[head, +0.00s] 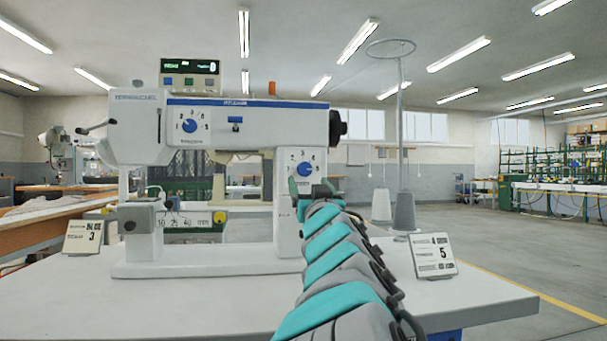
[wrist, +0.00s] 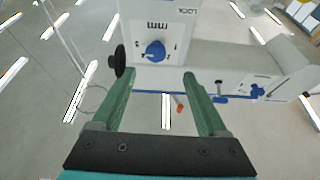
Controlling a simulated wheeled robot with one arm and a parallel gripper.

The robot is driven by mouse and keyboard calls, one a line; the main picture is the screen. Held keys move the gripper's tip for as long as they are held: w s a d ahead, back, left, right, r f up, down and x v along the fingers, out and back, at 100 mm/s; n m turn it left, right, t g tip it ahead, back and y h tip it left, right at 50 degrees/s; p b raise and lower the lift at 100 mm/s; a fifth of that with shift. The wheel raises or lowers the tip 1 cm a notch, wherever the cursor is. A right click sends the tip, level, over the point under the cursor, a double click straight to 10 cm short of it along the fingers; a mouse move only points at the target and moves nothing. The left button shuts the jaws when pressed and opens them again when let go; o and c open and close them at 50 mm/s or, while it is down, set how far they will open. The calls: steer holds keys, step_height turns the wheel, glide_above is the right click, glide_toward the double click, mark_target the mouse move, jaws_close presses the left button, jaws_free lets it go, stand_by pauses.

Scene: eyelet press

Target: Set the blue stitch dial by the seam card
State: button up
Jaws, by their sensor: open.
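The white sewing machine (head: 230,110) carries two blue dials. The upper dial (head: 189,125) is on the head's left; the lower dial (head: 305,169) is on the right column. Which is the stitch dial I cannot tell from the small lettering. My gripper (head: 312,188) is open at the lower dial. In the wrist view, that dial (wrist: 155,51) appears beyond the gap between my open fingertips (wrist: 158,74), apparently untouched.
Two thread cones, one (head: 404,213) grey, stand right of the machine beside a tall thread stand (head: 399,100). A black handwheel (head: 338,125) juts out above the lower dial. The white table (head: 200,310) has bare room in front.

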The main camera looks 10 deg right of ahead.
mark_target(305, 169)
steer(key=x, duration=0.6)
steer(key=shift+w+d, duration=0.2)
steer(key=shift+d, duration=0.15)
steer(key=shift+w+d+r, duration=0.1)
steer(key=shift+w+r, duration=0.05)
steer(key=shift+w, duration=0.4)
steer(key=shift+w+r, duration=0.15)
steer(key=shift+w, duration=0.05)
jaws_close()
